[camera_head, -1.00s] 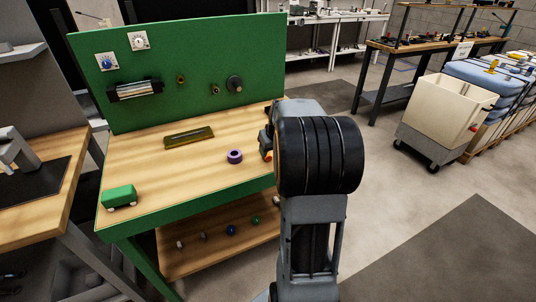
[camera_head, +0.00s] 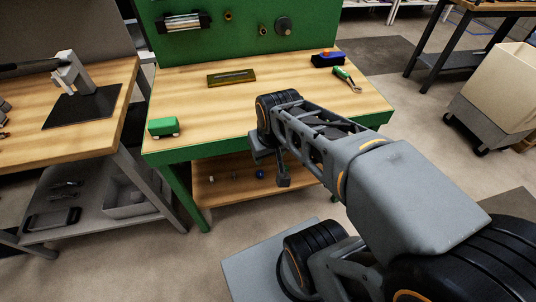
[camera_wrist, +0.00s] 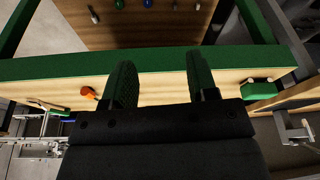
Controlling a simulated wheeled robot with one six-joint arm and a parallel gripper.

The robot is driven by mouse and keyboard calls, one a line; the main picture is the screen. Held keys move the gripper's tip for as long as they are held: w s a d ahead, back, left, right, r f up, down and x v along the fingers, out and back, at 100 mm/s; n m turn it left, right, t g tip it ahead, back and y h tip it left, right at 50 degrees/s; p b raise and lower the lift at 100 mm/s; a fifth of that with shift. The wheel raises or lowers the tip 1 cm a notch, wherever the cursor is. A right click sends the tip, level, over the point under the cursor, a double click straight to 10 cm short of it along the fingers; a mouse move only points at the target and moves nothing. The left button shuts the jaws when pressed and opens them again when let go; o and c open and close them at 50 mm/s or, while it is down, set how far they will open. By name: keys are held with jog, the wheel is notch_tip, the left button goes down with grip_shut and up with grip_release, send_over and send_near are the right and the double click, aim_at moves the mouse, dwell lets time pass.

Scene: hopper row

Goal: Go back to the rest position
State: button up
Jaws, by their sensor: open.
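My gripper (camera_wrist: 162,78) is open, with nothing between its two green fingers in the wrist view. In that view the fingers overlap the green front edge (camera_wrist: 180,62) of the workbench; whether they touch it I cannot tell. In the head view my arm reaches from the lower right toward the front of the green workbench (camera_head: 300,132), and its end hangs by the front edge. The fingers cannot be made out clearly there.
On the bench lie a green wheeled block (camera_head: 163,126), a brass-coloured plate (camera_head: 231,77), a blue block (camera_head: 328,59) and a green-handled tool (camera_head: 346,79). A lower shelf (camera_head: 222,190) holds small pieces. A second bench (camera_head: 80,143) stands left, a cream bin (camera_head: 500,85) right.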

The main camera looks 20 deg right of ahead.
jog(key=shift+s+a+f, duration=0.35)
jog(key=shift+s+a, duration=0.15)
jog(key=shift+s, duration=0.05)
notch_tip(320, 180, up, 13)
jog(key=p, duration=1.2)
jog(key=shift+a+t, duration=0.2)
jog(key=shift+t, duration=0.2)
jog(key=shift+r, duration=0.1)
